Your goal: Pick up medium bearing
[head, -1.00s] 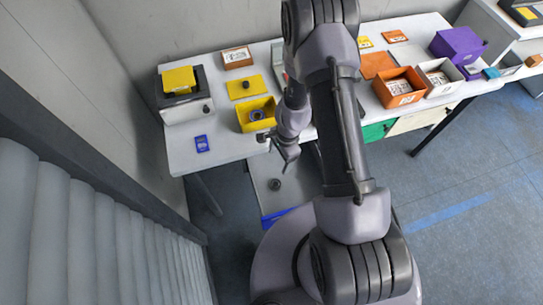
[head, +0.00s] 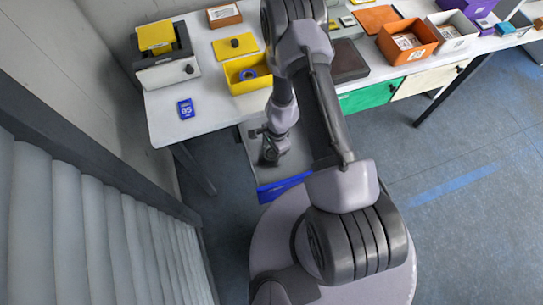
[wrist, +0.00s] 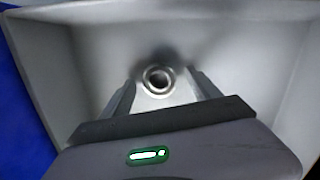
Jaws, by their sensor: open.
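A metal ring-shaped bearing (wrist: 157,79), which I take to be the medium bearing, lies on the floor of a grey open drawer (wrist: 100,50) in the wrist view. My gripper (wrist: 161,86) is open above it, with one finger to each side. The bearing shows between the fingertips, and I see no clear contact. In the head view my gripper (head: 270,160) points down into the open drawer with the blue front (head: 283,187) under the table. The gripper hides the bearing there.
The white table (head: 165,130) stands above and behind the drawer. A yellow bin (head: 245,86) with a ring in it is near its front edge, beside a blue card (head: 185,109). The drawer walls surround my gripper closely. An orange bin (head: 407,42) stands farther right.

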